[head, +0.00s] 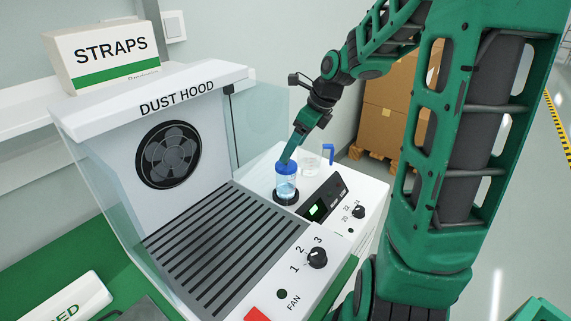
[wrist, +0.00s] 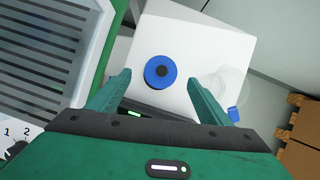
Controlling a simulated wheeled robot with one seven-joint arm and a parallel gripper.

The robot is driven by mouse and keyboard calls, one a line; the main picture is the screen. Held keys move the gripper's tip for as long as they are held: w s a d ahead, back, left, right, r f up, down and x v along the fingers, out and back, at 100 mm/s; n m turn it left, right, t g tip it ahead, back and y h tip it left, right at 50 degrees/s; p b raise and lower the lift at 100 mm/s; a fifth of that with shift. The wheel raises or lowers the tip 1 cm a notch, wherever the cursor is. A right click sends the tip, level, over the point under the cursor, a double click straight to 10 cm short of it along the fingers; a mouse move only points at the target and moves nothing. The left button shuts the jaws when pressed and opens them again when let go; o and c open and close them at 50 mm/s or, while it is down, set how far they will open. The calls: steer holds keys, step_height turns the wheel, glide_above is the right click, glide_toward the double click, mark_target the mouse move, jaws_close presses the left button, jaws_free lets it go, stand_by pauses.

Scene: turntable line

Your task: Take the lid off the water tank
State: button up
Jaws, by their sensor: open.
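The water tank (head: 286,188) is a clear cylinder with bluish water, standing upright on a dark round base on a white machine. Its blue lid (head: 283,170) is on top. In the wrist view the lid (wrist: 149,75) is a blue disc with a dark round knob at its centre, seen from above between my fingers. My gripper (head: 287,160) is open, pointing down at the lid. In the wrist view my gripper (wrist: 161,78) has one finger on each side of the lid, with gaps and nothing held. The height left above the lid is hard to tell.
A clear jug with a blue handle (head: 328,153) stands just right of the tank; its handle also shows in the wrist view (wrist: 234,114). The machine's front has a lit panel and a dial (head: 358,212). The dust hood (head: 165,100) with its glass side stands left. Cardboard boxes (head: 388,112) are behind.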

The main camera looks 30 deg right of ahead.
steer(key=shift+d+x, duration=0.1)
steer(key=shift+x, duration=1.25)
steer(key=shift+d+x, duration=0.15)
steer(key=shift+x, duration=1.15)
steer(key=shift+w, duration=0.1)
steer(key=shift+c, duration=0.2)
steer(key=c, duration=1)
